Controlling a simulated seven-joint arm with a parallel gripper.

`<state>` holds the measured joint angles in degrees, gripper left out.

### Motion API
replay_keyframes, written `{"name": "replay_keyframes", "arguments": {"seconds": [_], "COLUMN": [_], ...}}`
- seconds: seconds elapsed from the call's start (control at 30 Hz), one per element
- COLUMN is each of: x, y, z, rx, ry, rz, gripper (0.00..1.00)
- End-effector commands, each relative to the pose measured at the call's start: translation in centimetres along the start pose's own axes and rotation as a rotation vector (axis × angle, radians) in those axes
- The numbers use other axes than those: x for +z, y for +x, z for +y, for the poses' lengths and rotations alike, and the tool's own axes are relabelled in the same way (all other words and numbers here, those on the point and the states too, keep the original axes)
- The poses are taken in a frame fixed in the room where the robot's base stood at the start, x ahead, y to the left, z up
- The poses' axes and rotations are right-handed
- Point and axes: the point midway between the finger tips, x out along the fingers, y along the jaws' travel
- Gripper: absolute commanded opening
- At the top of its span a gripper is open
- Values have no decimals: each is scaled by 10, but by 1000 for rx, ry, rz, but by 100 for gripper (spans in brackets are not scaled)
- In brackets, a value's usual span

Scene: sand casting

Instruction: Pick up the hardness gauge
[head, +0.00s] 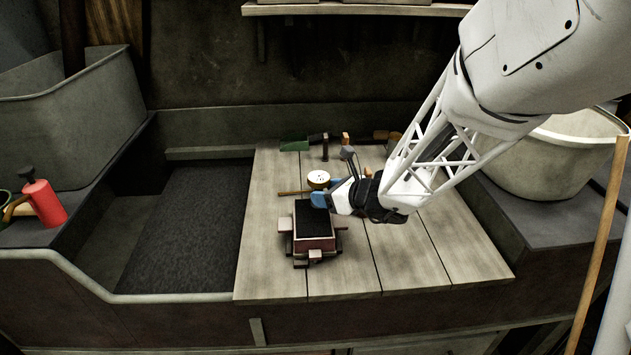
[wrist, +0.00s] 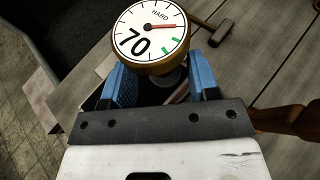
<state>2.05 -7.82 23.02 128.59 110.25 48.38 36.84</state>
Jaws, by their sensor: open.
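The hardness gauge (wrist: 152,28) has a round white dial marked "HARD" and "70", with a red needle and a brass-coloured rim. In the head view the gauge (head: 318,178) is at the black-sand mould box, just beyond my gripper. My gripper (wrist: 160,78) is open, its two blue fingers apart on either side of the gauge's lower part. The dial stands just past the fingertips. I cannot tell whether either finger touches it. In the head view my gripper (head: 329,196) is above the back of the box. The gauge's lower end is mostly hidden.
The mould box (head: 315,243) with black sand stands on the plank board (head: 420,262). Small tools, including a hammer (wrist: 214,36), lie behind. A dark sand bed (head: 185,225) is left, a large round tub (head: 560,165) right. The front right of the board is clear.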

Motion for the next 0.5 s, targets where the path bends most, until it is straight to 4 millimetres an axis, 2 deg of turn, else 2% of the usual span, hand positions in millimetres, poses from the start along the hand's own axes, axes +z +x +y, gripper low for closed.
{"name": "replay_keyframes", "arguments": {"seconds": [0.2,0.5], "x": [0,0], "y": [17,19], "z": [0,0], "rx": [1,0], "ry": [0,0], "rz": [0,-1], "gripper": [55,55]}}
